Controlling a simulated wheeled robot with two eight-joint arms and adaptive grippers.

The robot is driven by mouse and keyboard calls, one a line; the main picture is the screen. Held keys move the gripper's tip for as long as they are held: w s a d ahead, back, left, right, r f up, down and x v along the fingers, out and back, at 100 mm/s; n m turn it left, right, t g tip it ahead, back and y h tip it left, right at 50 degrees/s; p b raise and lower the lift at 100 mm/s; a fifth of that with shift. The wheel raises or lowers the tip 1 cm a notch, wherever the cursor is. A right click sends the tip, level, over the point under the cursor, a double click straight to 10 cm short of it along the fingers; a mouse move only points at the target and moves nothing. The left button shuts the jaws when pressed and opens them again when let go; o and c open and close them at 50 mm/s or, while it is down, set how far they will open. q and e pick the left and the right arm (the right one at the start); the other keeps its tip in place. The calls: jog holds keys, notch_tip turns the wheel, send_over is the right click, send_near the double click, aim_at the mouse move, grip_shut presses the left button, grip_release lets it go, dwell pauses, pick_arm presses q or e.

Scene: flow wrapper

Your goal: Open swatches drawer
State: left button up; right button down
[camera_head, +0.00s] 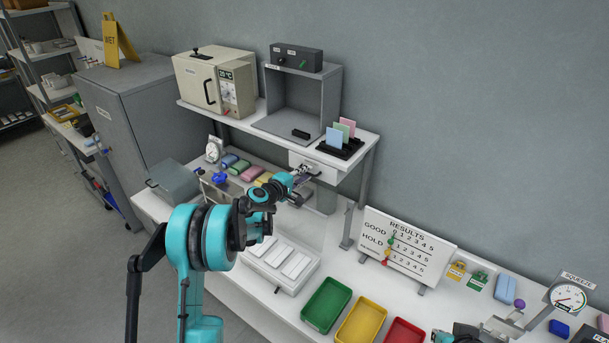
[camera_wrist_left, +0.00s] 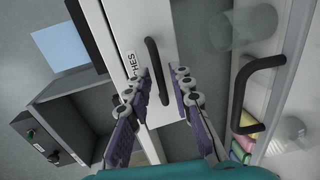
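The swatches drawer (camera_head: 325,172) has a white front and sits under the right end of the upper shelf; it looks closed in the head view. In the left wrist view its white front (camera_wrist_left: 122,22) carries a label ending in "HES" and a black bar handle (camera_wrist_left: 152,52). My left gripper (camera_wrist_left: 162,82) is open, with one finger on each side of this handle; contact cannot be told. In the head view the left gripper (camera_head: 302,176) is at the drawer front and hides part of it. A teal and dark part of my right arm shows at the bottom edge; its fingers cannot be made out.
A second black handle (camera_wrist_left: 240,90) lies right of the fingers in the wrist view. Above the drawer, a rack holds coloured cards (camera_head: 335,138) beside a grey open box (camera_head: 305,100). Below are a white tray (camera_head: 280,262), coloured bins (camera_head: 326,305) and a results board (camera_head: 405,245).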

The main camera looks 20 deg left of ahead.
pick_arm(q)
grip_shut()
jog(key=f+b+v, duration=0.2)
jog(key=b+v, duration=0.1)
jog(key=v, duration=1)
jog(key=shift+s+f, duration=0.35)
jog(key=shift+s, duration=0.1)
jog(key=shift+a, duration=0.15)
jog(key=shift+o, duration=2.2)
grip_release()
